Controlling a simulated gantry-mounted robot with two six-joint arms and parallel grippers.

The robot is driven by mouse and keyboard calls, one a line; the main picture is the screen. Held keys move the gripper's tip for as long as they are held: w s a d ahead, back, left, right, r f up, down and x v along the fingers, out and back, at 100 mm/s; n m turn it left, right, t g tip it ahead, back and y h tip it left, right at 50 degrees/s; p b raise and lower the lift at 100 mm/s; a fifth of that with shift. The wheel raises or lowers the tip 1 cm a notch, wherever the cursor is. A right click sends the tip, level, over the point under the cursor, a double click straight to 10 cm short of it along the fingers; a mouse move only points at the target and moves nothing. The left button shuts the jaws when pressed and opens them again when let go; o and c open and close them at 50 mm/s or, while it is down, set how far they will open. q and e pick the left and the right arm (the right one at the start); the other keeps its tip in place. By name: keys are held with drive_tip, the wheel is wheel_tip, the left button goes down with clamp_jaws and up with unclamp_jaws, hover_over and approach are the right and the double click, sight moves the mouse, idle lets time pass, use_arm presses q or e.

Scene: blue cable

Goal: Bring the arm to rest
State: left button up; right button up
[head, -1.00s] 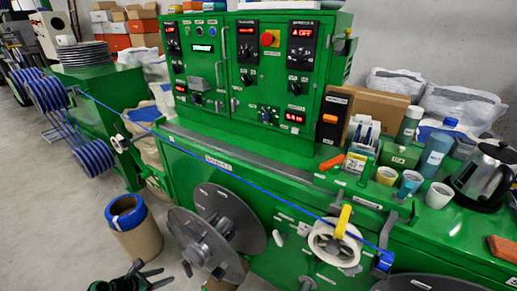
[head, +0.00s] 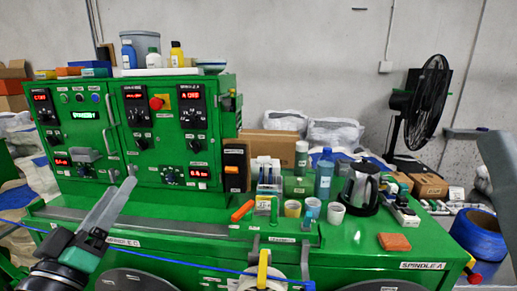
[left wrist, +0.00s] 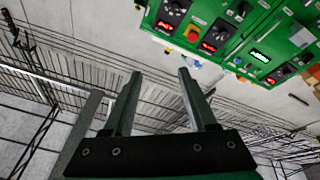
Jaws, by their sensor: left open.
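My left gripper (head: 129,176) is raised at the left of the head view, in front of the green control cabinet (head: 100,180). Its fingers point up and overlap from this side. In the left wrist view the two fingers of this gripper (left wrist: 158,74) are spread apart, with nothing between them. The blue cable (head: 210,268) runs along the machine's front, partly hidden behind my left arm, past a yellow lever (head: 263,268) at the bottom. My right gripper does not show.
On the machine's green top stand cups (head: 292,208), a blue bottle (head: 324,174) and a kettle (head: 360,190). An orange-brown block (head: 394,242) lies nearer the front. A black fan (head: 425,105) and a blue spool (head: 482,235) are at the right.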

use_arm(q)
drive_tip(key=s+d+r+m+t+h, duration=0.1)
drive_tip(key=s+d+r+m+t, duration=0.3)
drive_tip(key=s+r, duration=0.4)
drive_tip(key=s+d+r+m+t+h, duration=0.1)
drive_tip(key=s+d+r+m+t, duration=0.15)
drive_tip(key=s+d+r, duration=0.45)
wheel_tip(320, 180, up, 38)
drive_tip(key=a+p, duration=0.1)
drive_tip(key=p, duration=3.7)
drive_tip(key=shift+a+f+g, duration=0.2)
drive_tip(key=shift+a+g, duration=0.15)
drive_tip(key=shift+g, duration=0.1)
drive_tip(key=shift+m, duration=0.25)
